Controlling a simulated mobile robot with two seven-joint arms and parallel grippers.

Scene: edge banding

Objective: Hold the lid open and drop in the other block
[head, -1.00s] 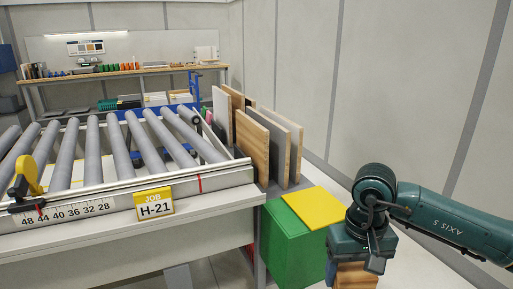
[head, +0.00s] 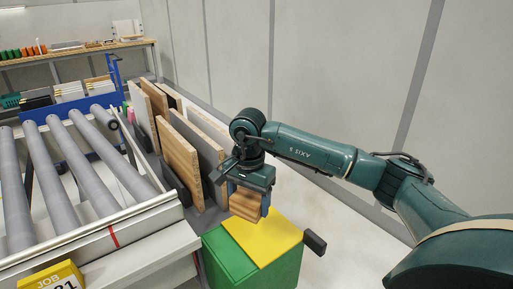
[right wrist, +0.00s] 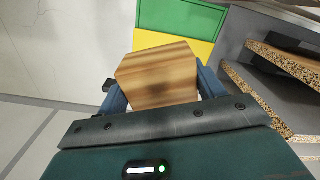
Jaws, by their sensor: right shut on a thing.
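My right gripper (head: 248,196) is shut on a wooden block (head: 243,205) with striped grain, held above the bin. In the right wrist view the block (right wrist: 157,76) sits between the two blue fingers. The green bin (head: 232,262) stands on the floor beside the bench end. Its yellow lid (head: 268,243) lies flat over part of the top, looking closed, with the block hiding some of it. A dark tab (head: 314,241) shows at the lid's right side. The bin's inside is hidden. My left gripper is not in view.
Several upright boards (head: 180,160) stand in a rack just left of the gripper. A roller conveyor (head: 75,165) with a yellow job sign (head: 55,277) is on the left. A bench (head: 75,55) is at the back. Floor right of the bin is clear.

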